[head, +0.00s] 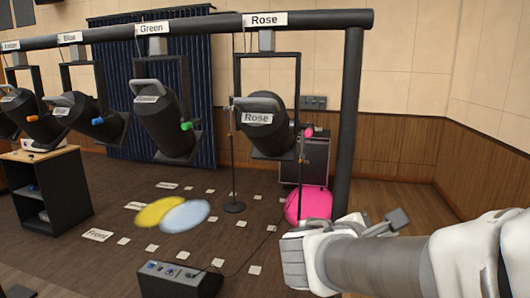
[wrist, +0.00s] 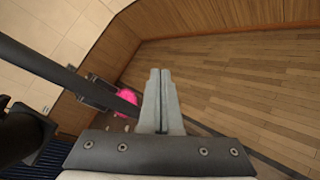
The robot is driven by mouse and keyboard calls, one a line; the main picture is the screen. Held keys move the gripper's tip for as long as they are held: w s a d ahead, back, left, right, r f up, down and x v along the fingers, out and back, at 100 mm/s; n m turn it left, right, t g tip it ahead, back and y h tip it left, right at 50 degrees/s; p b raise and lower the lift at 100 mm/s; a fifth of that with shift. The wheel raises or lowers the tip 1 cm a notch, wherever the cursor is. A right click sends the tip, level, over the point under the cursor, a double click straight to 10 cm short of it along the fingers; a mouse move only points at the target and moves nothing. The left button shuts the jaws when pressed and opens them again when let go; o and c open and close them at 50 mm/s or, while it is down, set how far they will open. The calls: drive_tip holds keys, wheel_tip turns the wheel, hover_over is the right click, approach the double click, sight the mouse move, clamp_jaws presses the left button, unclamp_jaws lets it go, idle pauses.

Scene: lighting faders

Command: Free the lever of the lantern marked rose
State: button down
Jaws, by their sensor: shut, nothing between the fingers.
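The lantern marked Rose (head: 268,140) hangs from the overhead bar in a black yoke, at the middle of the head view. Its pink-knobbed lever (head: 308,132) sits on the right side of the yoke. My gripper (wrist: 160,72) is shut and empty in the wrist view, its two grey fingers together and pointing towards the wood floor and wall. In the head view my white hand (head: 325,255) is low on the right, below the Rose lantern and apart from it. The fingertips are not clear there. The lever cannot be made out in the wrist view.
A dark upright post (head: 350,120) stands right of the lantern; it also shows in the wrist view (wrist: 45,68). Lanterns marked Green (head: 168,125) and Blue (head: 88,118) hang further left. A control box (head: 180,280) is below.

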drive_tip(key=w+a+r+n+t+y, duration=0.2)
drive_tip(key=w+a+n+t, duration=0.3)
drive_tip(key=a, duration=0.3)
drive_tip(key=w+a+r+n+t+y+b, duration=0.1)
drive_tip(key=w+a+r+n+t+y, duration=0.1)
drive_tip(key=w+a+n+t, duration=0.3)
drive_tip(key=a+n, duration=0.3)
drive_tip(key=shift+a+n+t+y+b, duration=0.15)
drive_tip(key=shift+n+t+y+b, duration=0.15)
drive_tip(key=shift+w, duration=0.1)
drive_tip(key=w+d+r+p, duration=0.2)
drive_tip(key=w+d+r, duration=0.2)
drive_tip(key=w, duration=0.5)
wheel_tip(320, 180, up, 2)
drive_tip(key=shift+r, duration=0.2)
drive_tip(key=shift+s+r+p, duration=0.1)
drive_tip(key=shift+r+p, duration=0.05)
drive_tip(key=shift+p, duration=0.25)
